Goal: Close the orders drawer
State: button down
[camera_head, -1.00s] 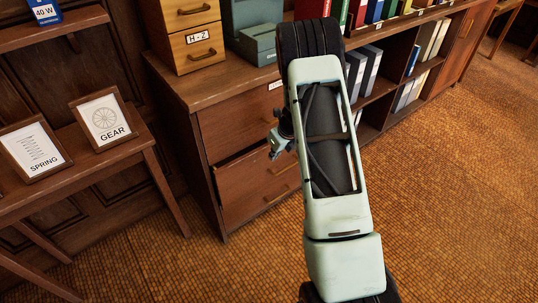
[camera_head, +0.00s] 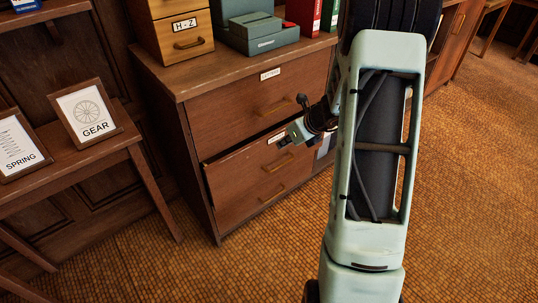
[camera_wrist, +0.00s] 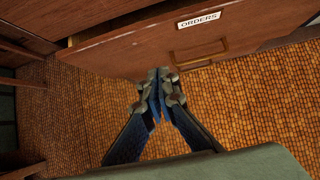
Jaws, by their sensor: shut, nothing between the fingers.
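The orders drawer (camera_head: 235,185) is the lower drawer of the wooden cabinet and stands slightly out, with a dark gap along its top left edge. In the wrist view the drawer front (camera_wrist: 130,48) carries an "ORDERS" label (camera_wrist: 200,19) above a brass handle (camera_wrist: 198,52). My gripper (camera_head: 283,143) is in front of the upper part of this drawer. In the wrist view my gripper (camera_wrist: 160,75) has its fingertips together and empty, left of and below the handle. I cannot tell whether they touch the drawer front.
The upper drawer (camera_head: 240,110) looks closed. A card-file box (camera_head: 180,35) and a green case (camera_head: 262,35) stand on the cabinet top. A side table (camera_head: 90,155) with framed "SPRING" and "GEAR" signs is at the left. The tiled floor (camera_head: 240,270) in front is clear.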

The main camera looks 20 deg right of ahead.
aim_at(261, 138)
jog(key=shift+t, duration=0.8)
jog(key=b+x, duration=0.2)
jog(key=x, duration=0.2)
jog(key=w+d+b+x, duration=0.1)
jog(key=b+x, duration=0.1)
jog(key=x, duration=0.2)
jog(key=b+x, duration=0.2)
jog(key=x, duration=0.2)
jog(key=shift+w+d+r, duration=0.15)
jog(key=shift+w+r, duration=0.15)
jog(key=shift+r, duration=0.05)
jog(key=shift+w+r, duration=0.15)
jog(key=shift+w, duration=0.2)
jog(key=w+p, duration=0.1)
jog(key=w+a+p, duration=0.1)
jog(key=w, duration=0.1)
jog(key=shift+w+a, duration=0.1)
jog(key=shift+a, duration=0.15)
jog(key=shift+w, duration=0.25)
